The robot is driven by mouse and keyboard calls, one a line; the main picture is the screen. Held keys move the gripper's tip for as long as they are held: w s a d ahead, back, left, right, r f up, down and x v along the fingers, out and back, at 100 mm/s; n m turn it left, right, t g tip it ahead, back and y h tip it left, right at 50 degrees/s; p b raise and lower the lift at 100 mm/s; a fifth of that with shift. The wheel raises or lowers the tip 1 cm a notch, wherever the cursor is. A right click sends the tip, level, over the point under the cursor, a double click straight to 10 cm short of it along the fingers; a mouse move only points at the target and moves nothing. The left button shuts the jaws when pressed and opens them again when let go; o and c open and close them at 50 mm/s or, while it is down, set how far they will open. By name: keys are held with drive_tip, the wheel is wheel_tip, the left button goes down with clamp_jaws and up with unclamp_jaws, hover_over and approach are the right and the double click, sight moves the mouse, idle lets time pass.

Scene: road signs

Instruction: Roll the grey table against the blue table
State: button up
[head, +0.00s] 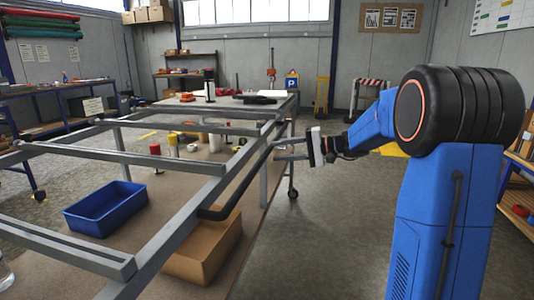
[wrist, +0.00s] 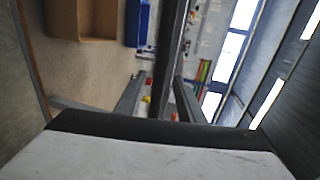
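The grey table (head: 120,157) is a long frame of grey metal rails over a brown surface, with a castor at its far right leg. A dark handle bar (head: 245,182) runs along its right side. My gripper (head: 278,150) is at the far end of this bar, its two fingers apart. In the wrist view the dark bar (wrist: 168,65) passes between the fingers (wrist: 157,97); I cannot tell whether they touch it. A blue-framed table (head: 60,88) stands to the left, beyond the grey table, with floor between them and a castor on its near leg.
A blue bin (head: 105,207), a cardboard box (head: 205,250) and several bottles and small items sit on the brown surface. Another blue-framed table (head: 508,190) is at the right edge. A yellow trolley (head: 322,97) and a striped barrier (head: 370,85) stand behind. Floor is clear right of the grey table.

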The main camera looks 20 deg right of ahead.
sight(270, 152)
drive_tip(key=shift+x, duration=2.6)
clamp_jaws()
